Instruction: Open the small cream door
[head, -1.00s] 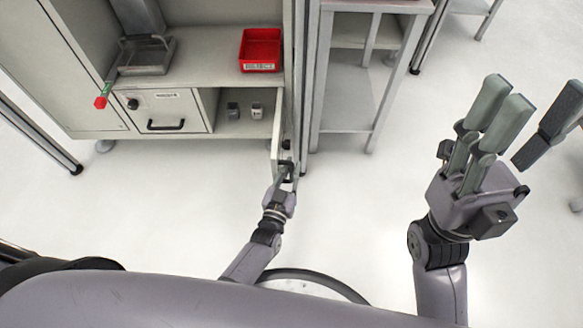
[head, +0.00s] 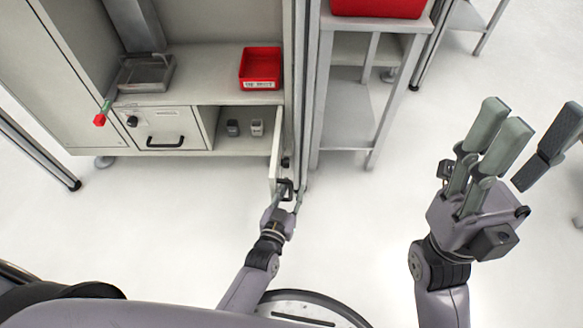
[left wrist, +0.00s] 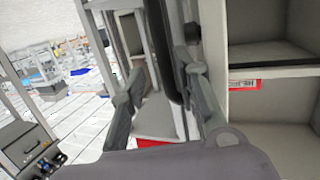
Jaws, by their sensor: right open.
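The small cream door (head: 274,163) stands swung out from the right end of the cabinet's lower compartment, seen nearly edge-on in the head view. Its dark handle (head: 285,187) is on the right-hand face, near the front edge. My left gripper (head: 289,194) is at the handle with its fingers spread on either side; firm contact cannot be made out. In the left wrist view the fingers (left wrist: 163,88) stand well apart. My right gripper (head: 515,150) is open and empty, raised over the floor at the right, far from the door.
The open compartment (head: 240,143) holds two small grey items. A drawer front with a black handle (head: 165,143) is to its left. A red bin (head: 260,68) and a grey tray (head: 146,72) are on the shelf above. A grey rack (head: 345,120) stands close right of the door.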

